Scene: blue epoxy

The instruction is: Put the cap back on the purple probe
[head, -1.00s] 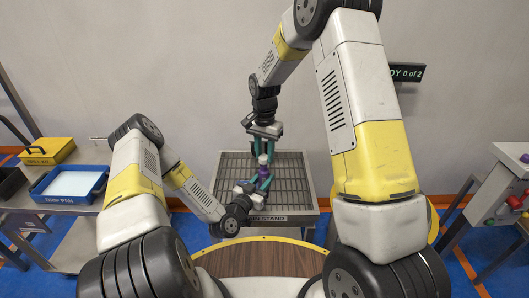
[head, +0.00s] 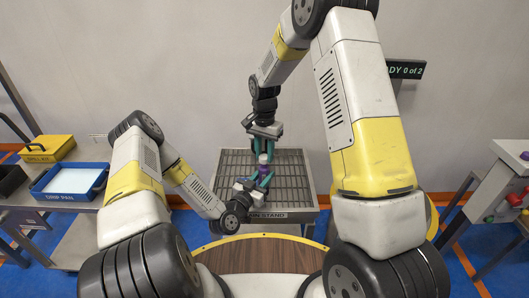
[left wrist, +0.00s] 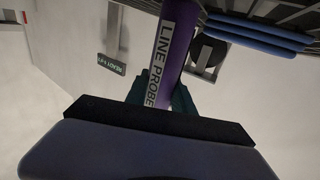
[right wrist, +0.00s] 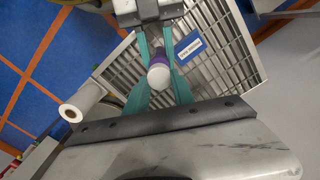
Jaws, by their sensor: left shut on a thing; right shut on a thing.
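The purple probe (left wrist: 176,45), with a white "LINE PROBE" label, is held in my left gripper (left wrist: 163,92); in the head view my left gripper (head: 262,181) is low over the grated stand. My right gripper (head: 263,152) points down from above, shut on a pale, rounded cap (right wrist: 159,77). The probe's purple end (right wrist: 160,59) shows right beside the cap in the right wrist view, in line with it. Whether the cap touches or is seated on the probe cannot be told. The fingers hide part of both.
The grated drain stand (head: 292,215) lies under both grippers. A blue drip pan (head: 68,197) and a yellow spill kit (head: 47,148) sit on the left cart. A grey control box with a red button (head: 514,200) stands at the right. A round wooden top (head: 262,260) is in front.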

